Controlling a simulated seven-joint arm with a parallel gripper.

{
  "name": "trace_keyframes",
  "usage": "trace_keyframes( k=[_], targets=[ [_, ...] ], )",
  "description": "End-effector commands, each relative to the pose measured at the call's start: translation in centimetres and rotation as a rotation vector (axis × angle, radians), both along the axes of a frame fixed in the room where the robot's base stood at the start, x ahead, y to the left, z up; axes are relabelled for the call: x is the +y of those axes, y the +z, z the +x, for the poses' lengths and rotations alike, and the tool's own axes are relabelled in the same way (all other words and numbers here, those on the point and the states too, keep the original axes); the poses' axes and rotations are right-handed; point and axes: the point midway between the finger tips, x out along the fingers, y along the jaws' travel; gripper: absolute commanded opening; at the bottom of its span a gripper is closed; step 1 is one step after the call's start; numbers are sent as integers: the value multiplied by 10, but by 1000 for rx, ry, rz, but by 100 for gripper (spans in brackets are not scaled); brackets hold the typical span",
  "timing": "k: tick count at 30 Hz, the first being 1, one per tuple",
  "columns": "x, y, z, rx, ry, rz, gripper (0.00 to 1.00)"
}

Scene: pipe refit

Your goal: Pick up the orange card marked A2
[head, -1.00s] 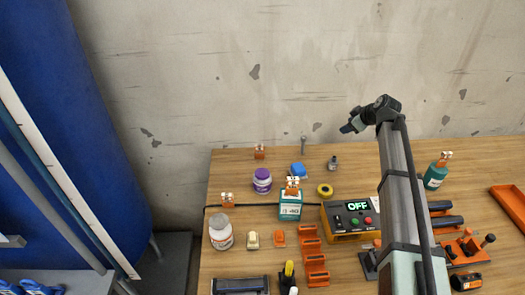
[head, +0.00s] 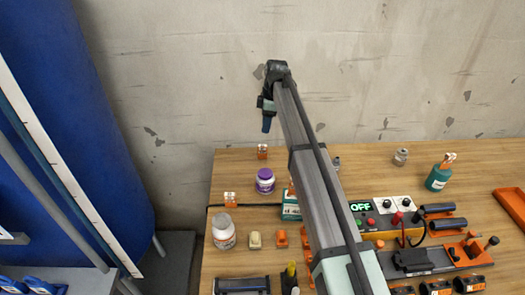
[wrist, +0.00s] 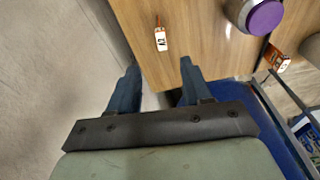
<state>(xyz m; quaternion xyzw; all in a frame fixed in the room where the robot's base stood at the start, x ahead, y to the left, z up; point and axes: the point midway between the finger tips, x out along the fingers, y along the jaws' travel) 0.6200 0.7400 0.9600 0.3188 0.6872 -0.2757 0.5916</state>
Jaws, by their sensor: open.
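Several small orange-and-white cards stand on the wooden table; their marks are too small to read in the head view, so I cannot tell which is A2. One card (head: 262,152) is at the back edge near the wall, and in the wrist view it appears as a tag with a dark mark (wrist: 160,40). Another card (head: 230,199) is at the table's left side and also shows in the wrist view (wrist: 277,60). My gripper (head: 267,124) is open and empty, above the back edge. In the wrist view its fingertips (wrist: 158,68) are apart, with the back card beyond them.
A purple-lidded bottle (head: 265,181) stands just in front of the back card. A white bottle (head: 223,232) is at the left. My arm covers part of the table's middle.

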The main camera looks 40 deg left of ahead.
Motion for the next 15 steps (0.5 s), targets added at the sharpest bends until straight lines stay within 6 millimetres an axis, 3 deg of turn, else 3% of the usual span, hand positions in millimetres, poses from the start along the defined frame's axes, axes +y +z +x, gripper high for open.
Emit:
trace_keyframes(
  k=[15],
  targets=[
    [7,-74,-7,0,-2,1,49]
  ],
)
